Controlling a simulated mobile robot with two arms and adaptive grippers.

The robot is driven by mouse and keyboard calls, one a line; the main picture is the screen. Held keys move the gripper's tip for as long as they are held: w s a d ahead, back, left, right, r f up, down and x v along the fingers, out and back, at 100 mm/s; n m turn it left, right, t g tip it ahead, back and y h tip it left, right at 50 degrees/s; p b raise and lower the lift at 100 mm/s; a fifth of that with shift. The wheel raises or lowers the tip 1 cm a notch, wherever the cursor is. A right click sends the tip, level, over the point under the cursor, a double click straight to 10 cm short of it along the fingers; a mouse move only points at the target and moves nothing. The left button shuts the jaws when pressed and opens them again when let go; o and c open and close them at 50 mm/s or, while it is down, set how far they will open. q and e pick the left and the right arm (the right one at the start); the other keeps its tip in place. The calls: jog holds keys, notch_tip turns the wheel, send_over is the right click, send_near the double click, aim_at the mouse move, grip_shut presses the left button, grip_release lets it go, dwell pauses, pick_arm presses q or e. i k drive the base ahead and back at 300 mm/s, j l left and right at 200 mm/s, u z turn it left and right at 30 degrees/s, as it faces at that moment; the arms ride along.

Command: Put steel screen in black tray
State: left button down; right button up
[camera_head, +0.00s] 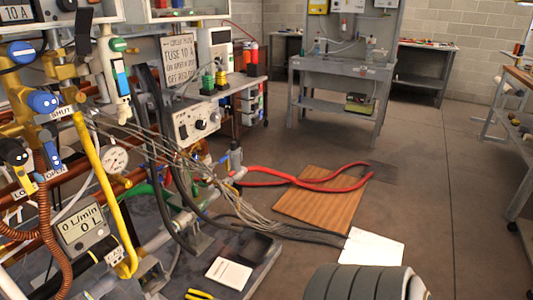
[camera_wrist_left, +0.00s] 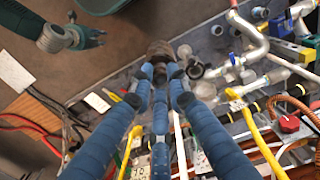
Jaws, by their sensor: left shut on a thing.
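My left gripper (camera_wrist_left: 158,68) shows in the left wrist view. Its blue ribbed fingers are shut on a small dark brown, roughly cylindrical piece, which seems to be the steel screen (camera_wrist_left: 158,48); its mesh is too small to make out. The left gripper is not seen in the head view. A black tray (camera_head: 258,247) seems to lie on the bench in the head view, behind the white card, partly crossed by hoses. A dark green clamp-like part (camera_wrist_left: 85,38) is at the upper left of the wrist view; I cannot tell whether it is my right gripper.
A white card (camera_head: 228,272) and yellow-handled pliers (camera_head: 199,295) lie near the bench's front edge. Pipes, a gauge (camera_head: 115,158) and a flow meter (camera_head: 83,225) crowd the left. A brown board (camera_head: 310,212) and white sheet (camera_head: 372,247) lie beyond the bench.

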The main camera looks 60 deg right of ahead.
aim_at(259, 245)
jog(key=k+z, duration=0.1)
jog(key=z, duration=0.25)
jog(key=k+l+z, duration=0.1)
jog(key=z, duration=0.25)
jog(key=k+z, duration=0.15)
jog(key=z, duration=0.15)
jog(key=i+l, duration=0.35)
jog(key=l, duration=0.25)
jog(key=i+l+z, duration=0.15)
jog(key=i+l, duration=0.25)
jog(key=l, duration=0.2)
jog(key=i+l, duration=0.4)
jog(key=l, duration=0.15)
jog(key=z, duration=0.05)
